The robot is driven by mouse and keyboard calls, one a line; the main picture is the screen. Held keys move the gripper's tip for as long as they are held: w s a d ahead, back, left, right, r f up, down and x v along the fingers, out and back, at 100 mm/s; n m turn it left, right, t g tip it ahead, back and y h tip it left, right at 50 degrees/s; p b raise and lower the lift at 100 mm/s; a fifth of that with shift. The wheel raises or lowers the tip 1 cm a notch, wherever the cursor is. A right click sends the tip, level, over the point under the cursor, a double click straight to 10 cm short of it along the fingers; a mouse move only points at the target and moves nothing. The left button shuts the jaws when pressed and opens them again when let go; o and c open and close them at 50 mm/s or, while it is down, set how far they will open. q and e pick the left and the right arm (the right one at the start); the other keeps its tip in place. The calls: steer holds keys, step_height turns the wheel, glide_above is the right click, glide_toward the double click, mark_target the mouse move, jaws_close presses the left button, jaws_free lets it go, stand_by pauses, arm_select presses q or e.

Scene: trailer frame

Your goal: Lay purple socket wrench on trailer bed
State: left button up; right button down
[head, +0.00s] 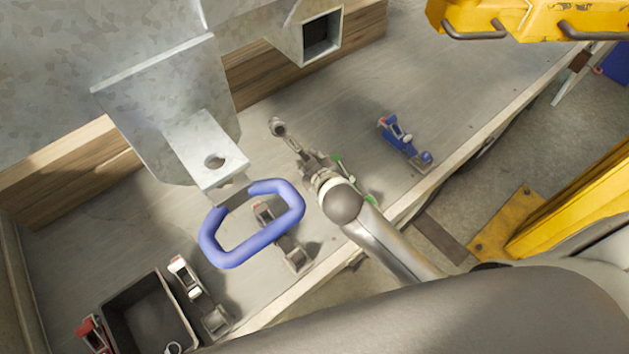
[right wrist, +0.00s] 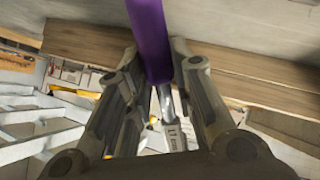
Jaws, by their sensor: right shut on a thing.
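The purple socket wrench shows in the right wrist view as a purple handle (right wrist: 149,38) between my fingers, with a bright metal shaft (right wrist: 166,103) below it. My right gripper (right wrist: 158,75) is shut on the purple handle. In the head view my right gripper (head: 305,158) is over the grey trailer bed (head: 330,105), near its middle. A round metal end (head: 278,127) sticks out past the fingers, probably the wrench's. The purple part is hidden there, and I cannot tell whether the wrench touches the bed. My left gripper is not in view.
A galvanized bracket (head: 207,155) and a blue loop handle (head: 252,222) are left of my right gripper. A blue clamp (head: 404,140) lies to the right. A dark bin (head: 150,318) and a white-handled clamp (head: 187,277) stand lower left.

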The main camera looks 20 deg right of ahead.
arm_select(q)
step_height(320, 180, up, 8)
steer(key=p, duration=0.7)
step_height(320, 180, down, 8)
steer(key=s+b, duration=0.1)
steer(key=b, duration=0.7)
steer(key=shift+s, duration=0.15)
arm_select(e)
steer(key=s+f+g, duration=0.1)
steer(key=f+g, duration=0.2)
steer(key=f, duration=0.2)
steer(key=f+m+g, duration=0.1)
steer(key=f+g, duration=0.3)
steer(key=f, duration=0.1)
steer(key=s+f+g, duration=0.1)
steer(key=f+g, duration=0.2)
steer(key=f, duration=0.3)
steer(key=shift+s+a+m+g, duration=0.1)
steer(key=shift+s+m+g, duration=0.2)
steer(key=shift+g, duration=0.1)
arm_select(q)
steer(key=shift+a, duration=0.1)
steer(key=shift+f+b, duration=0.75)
steer(key=shift+b, duration=0.05)
arm_select(e)
steer(key=shift+f, duration=1.4)
steer(key=shift+c, duration=2.2)
jaws_free()
steer(key=shift+s, duration=0.1)
steer(key=shift+o, duration=0.3)
